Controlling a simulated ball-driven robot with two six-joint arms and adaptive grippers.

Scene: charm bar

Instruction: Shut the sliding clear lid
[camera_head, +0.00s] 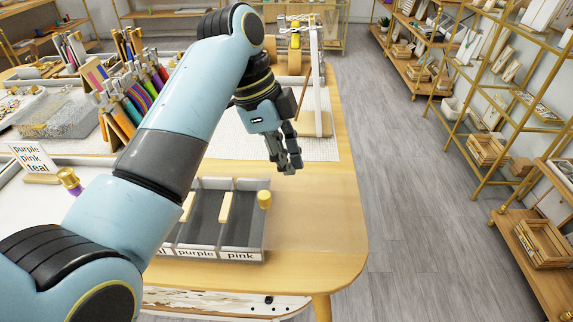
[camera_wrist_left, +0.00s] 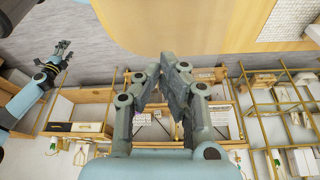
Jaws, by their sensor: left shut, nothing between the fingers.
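A divided tray (camera_head: 262,245) sits near the front edge of the wooden table, with compartment labels reading "purple" and "pink" and another partly covered by my left arm. A brass-yellow knob (camera_head: 264,200) stands at its right side. I cannot clearly make out the clear lid or how far it covers the compartments. My left gripper (camera_head: 290,168) is shut and empty, above the table just behind and right of the tray. Its closed fingers (camera_wrist_left: 171,68) also show in the left wrist view. My right gripper (camera_wrist_left: 62,50) shows small in the left wrist view; its finger opening is unclear.
A sign (camera_head: 32,158) reading "purple pink teal" stands at left, near a second brass-topped piece (camera_head: 68,180). Colourful pens (camera_head: 135,90) in holders stand behind my arm. The table's right front (camera_head: 325,220) is bare. Gold shelves (camera_head: 500,100) line the right side beyond open floor.

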